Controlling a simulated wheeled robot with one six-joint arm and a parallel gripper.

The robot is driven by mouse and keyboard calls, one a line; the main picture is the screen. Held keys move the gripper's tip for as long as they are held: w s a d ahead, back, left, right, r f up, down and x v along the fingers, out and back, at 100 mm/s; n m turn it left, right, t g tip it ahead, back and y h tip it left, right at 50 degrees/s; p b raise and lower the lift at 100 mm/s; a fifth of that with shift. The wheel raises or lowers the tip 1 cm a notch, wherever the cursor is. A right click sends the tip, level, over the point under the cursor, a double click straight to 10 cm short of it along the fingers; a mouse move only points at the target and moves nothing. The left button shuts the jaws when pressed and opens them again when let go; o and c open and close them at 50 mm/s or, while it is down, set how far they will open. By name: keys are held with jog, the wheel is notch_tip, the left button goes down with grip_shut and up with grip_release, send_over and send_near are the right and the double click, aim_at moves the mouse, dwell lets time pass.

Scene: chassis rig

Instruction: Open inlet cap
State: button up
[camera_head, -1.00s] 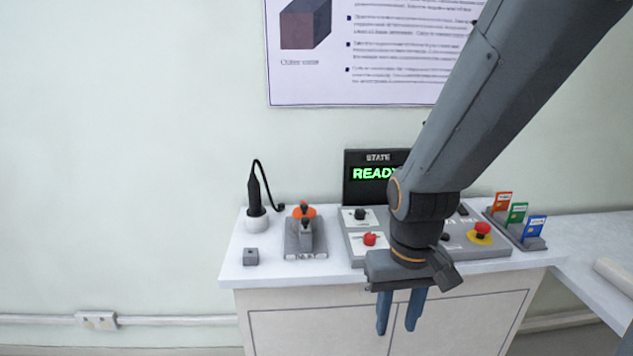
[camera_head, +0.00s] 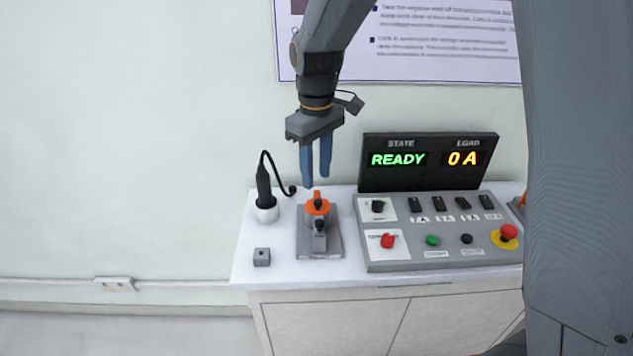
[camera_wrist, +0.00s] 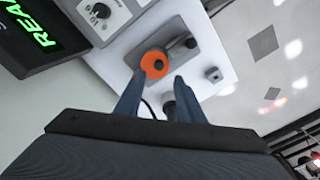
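The inlet cap (camera_head: 318,207) is an orange round piece with a dark knob on top. It sits on a grey inlet block (camera_head: 306,244) on the left part of the white bench. In the wrist view the orange cap (camera_wrist: 154,64) lies beyond and between the fingertips. My gripper (camera_head: 315,184) points down just above the cap, with its two blue fingers apart and nothing between them. A gap to the cap seems to remain, but its size is hard to tell. In the wrist view my gripper (camera_wrist: 157,77) also shows open.
A black tool in a white holder (camera_head: 266,211), with a cable, stands left of the block. A small grey cube (camera_head: 262,257) lies at the front left. The control panel (camera_head: 450,258) is at the right, below a display (camera_head: 428,160) reading READY and 0 A.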

aim_at(318, 201)
jog(key=f, duration=0.2)
jog(key=f+p, duration=0.1)
jog(key=f, duration=0.4)
jog(key=shift+d+p, duration=0.25)
jog(key=shift+p, duration=0.05)
jog(key=shift+r, duration=0.1)
grip_shut()
